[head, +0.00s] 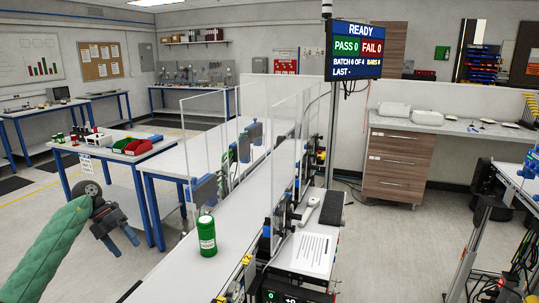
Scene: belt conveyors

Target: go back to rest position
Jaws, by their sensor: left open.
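My left gripper (121,245) is at the lower left, held over the floor to the left of the conveyor. It is open and empty, with its two blue-grey fingers apart and pointing down. My green-sleeved left arm comes in from the lower left corner. My right gripper is out of view. A green can with a white label (207,236) stands upright on the white conveyor belt (178,272), to the right of my left gripper and apart from it.
Clear panels (285,150) flank the conveyor. A side table (115,150) with red and green bins stands behind my left gripper. A status screen (355,50) reads READY. A paper sheet (312,252) and a handheld device (308,211) lie right of the belt. Open floor lies at left.

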